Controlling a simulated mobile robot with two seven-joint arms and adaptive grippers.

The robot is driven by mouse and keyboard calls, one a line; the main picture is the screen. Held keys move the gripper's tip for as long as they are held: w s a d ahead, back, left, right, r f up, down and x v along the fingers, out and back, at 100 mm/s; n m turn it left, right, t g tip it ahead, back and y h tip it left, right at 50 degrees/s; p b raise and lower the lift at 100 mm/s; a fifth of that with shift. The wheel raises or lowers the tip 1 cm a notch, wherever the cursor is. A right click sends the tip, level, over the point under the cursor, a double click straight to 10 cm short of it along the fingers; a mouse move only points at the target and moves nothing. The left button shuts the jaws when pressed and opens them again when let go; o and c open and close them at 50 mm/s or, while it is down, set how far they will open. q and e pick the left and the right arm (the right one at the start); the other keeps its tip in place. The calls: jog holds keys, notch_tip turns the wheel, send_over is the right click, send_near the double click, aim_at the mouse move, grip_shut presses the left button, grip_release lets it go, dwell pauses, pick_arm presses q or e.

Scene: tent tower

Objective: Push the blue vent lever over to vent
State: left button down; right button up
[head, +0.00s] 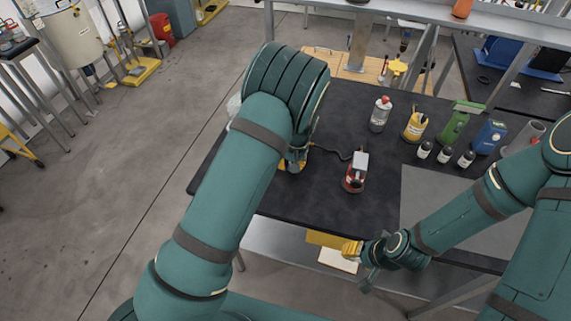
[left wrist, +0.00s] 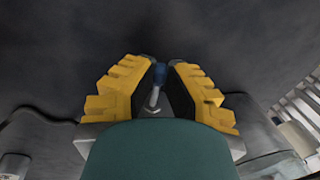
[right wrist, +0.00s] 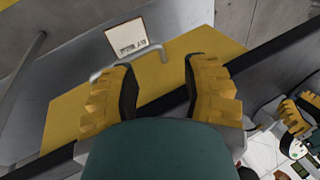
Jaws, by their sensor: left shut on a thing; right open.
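The vent lever has a blue knob (left wrist: 160,73) on a bright metal shaft (left wrist: 153,97). In the left wrist view it stands between the yellow fingers of my left gripper (left wrist: 161,62), which are closed in on the blue knob. In the head view my left gripper (head: 291,165) is over the left part of the black bench top, mostly behind my own arm, and the lever is hidden there. My right gripper (head: 352,250) is open and empty at the bench's front edge, near a yellow panel (head: 325,239); it also shows in the right wrist view (right wrist: 160,62).
A red device with a white top (head: 354,180) stands right of my left gripper, with a black cable. A clear bottle (head: 380,114), yellow (head: 415,125), green (head: 454,122) and blue (head: 489,137) containers and small bottles stand further right. A metal handle (right wrist: 125,58) and label are by the yellow panel.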

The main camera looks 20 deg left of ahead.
pick_arm(q)
jog(key=d+n, duration=0.1)
jog(key=n, duration=0.1)
jog(key=shift+d+f+n, duration=0.1)
jog(key=shift+n, duration=0.3)
jog(key=shift+w+d+n+g+b, duration=0.2)
jog(key=shift+d+n, duration=0.1)
jog(key=shift+n, duration=0.55)
jog(key=shift+w+d+n+g+b, duration=0.1)
jog(key=shift+d+n+g, duration=0.15)
jog(key=shift+n, duration=0.6)
jog(key=shift+d, duration=0.1)
jog(key=c, duration=0.9)
grip_release()
jog(key=shift+c, duration=0.2)
jog(key=shift+w, duration=0.1)
notch_tip(320, 180, up, 12)
jog(key=w+d, duration=0.1)
jog(key=shift+d, duration=0.25)
